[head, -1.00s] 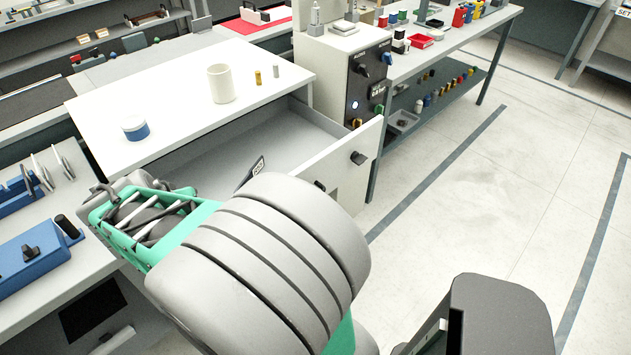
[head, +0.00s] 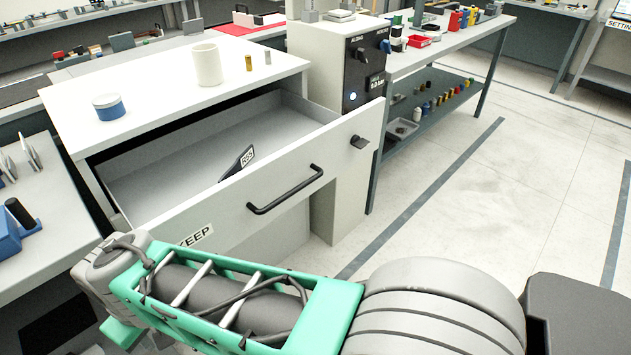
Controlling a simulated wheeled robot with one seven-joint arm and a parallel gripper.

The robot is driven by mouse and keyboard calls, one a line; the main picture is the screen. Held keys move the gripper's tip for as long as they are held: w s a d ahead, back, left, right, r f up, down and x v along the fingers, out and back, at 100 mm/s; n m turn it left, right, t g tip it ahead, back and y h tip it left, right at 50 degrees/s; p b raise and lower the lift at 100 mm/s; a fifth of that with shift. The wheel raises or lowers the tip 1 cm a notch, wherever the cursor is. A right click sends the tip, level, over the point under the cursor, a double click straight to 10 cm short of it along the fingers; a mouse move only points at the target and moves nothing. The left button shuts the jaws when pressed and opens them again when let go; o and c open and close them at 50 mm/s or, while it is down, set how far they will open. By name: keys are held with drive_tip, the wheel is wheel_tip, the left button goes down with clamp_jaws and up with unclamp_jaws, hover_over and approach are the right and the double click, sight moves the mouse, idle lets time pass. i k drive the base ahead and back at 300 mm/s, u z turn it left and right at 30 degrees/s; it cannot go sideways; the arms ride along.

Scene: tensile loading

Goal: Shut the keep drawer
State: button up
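The keep drawer (head: 225,208) is pulled well out of the white cabinet in the head view. Its front bears a "KEEP" label (head: 193,237), a black bar handle (head: 285,190) and a black knob (head: 359,142) near the right end. A dark item with a white tag (head: 242,160) stands inside, close to the front panel. My arm crosses the bottom of the picture in front of the drawer. No gripper fingers show, so I cannot see their state or whether they touch the drawer.
A white cup (head: 207,65), a blue-and-white container (head: 109,107) and two small cylinders stand on the cabinet top (head: 160,95). A control box (head: 335,60) stands right of the drawer. Blue fixtures (head: 8,232) lie on the left bench. Open floor (head: 460,190) is to the right.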

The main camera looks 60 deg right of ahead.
sight(167, 187)
drive_tip(key=z, duration=2.95)
drive_tip(key=k, duration=0.45)
drive_tip(key=u, duration=0.8)
drive_tip(key=i, duration=0.45)
drive_tip(key=z, duration=0.05)
drive_tip(key=k, duration=1.3)
drive_tip(key=u, duration=0.6)
drive_tip(key=i, duration=1.05)
drive_tip(key=z, duration=0.25)
